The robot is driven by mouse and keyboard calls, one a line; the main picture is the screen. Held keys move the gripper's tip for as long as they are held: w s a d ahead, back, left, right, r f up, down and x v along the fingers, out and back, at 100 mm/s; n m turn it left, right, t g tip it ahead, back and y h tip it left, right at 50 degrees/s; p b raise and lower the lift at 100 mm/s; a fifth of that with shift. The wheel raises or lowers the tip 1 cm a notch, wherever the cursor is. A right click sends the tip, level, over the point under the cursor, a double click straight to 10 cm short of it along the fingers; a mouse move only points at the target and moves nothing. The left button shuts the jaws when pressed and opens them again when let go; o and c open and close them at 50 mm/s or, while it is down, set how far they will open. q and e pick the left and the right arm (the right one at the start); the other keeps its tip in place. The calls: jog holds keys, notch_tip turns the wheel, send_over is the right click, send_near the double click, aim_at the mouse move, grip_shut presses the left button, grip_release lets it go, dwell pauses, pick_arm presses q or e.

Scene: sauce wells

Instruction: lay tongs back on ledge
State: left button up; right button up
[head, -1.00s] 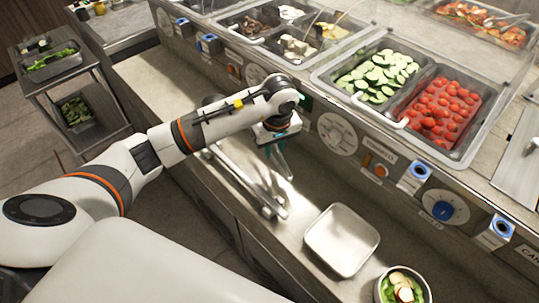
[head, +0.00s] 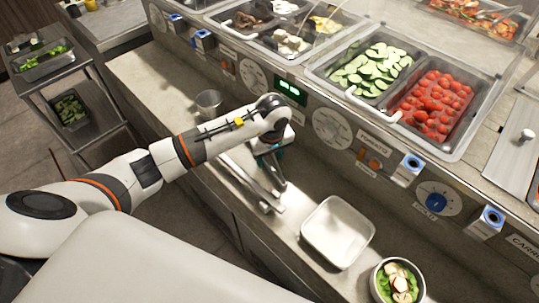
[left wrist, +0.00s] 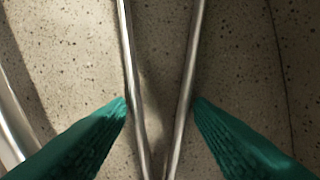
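In the left wrist view the tongs (left wrist: 133,75) show as two thin metal arms, spread at the top and meeting near the bottom edge. The teal fingertips of my left gripper (left wrist: 160,103) sit against their outer sides, one on each arm, and appear shut on them. The speckled ledge lies below. In the head view my left gripper (head: 274,170) points down over the stone ledge (head: 155,90), beside the metal bars there. The tongs cannot be made out clearly in that view. My right gripper is not in view.
Silver bars (head: 240,185) lie along the ledge under my left arm. An empty metal tray (head: 338,232) and a bowl (head: 378,272) with greens stand to the right. A metal cup (head: 210,102) stands behind my arm. The panel with dials (head: 332,128) rises behind the ledge.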

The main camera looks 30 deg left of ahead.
pick_arm(q)
jog(key=shift+r, duration=0.1)
jog(key=shift+r, duration=0.25)
notch_tip(320, 180, up, 11)
jog(key=b, duration=0.2)
jog(key=shift+s+d+r, duration=0.2)
jog(key=shift+s+d, duration=0.2)
jog(key=shift+d, duration=0.05)
jog(key=shift+f, duration=0.1)
